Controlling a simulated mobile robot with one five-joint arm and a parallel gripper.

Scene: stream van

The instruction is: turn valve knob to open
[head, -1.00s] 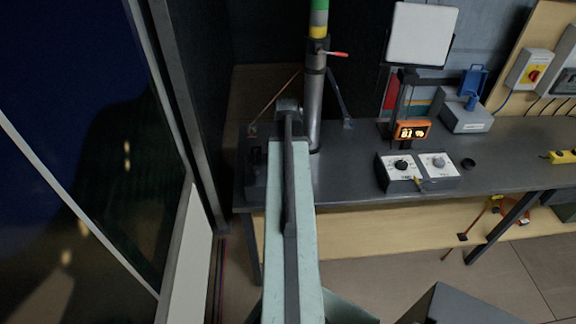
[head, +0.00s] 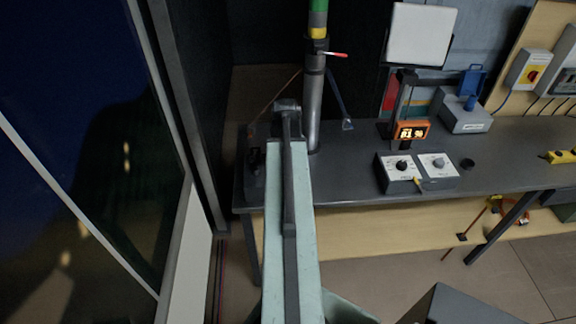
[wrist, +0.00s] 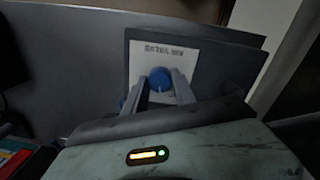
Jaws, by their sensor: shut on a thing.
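A round blue valve knob (wrist: 160,79) shows in the wrist view. It sits on a white plate (wrist: 148,58) mounted on a dark grey panel. The plate carries small lettering that I cannot read surely. My gripper (wrist: 159,88) has one finger on each side of the knob and is shut on it. In the head view my own arm covers the gripper, and I cannot make out the knob there.
A dark bench (head: 350,184) runs to the right, with a control box with two dials (head: 417,172) and an orange lit display (head: 411,130). A metal mast (head: 313,105) with a red lever stands just behind my arm. A dark wall edge lies close on the left.

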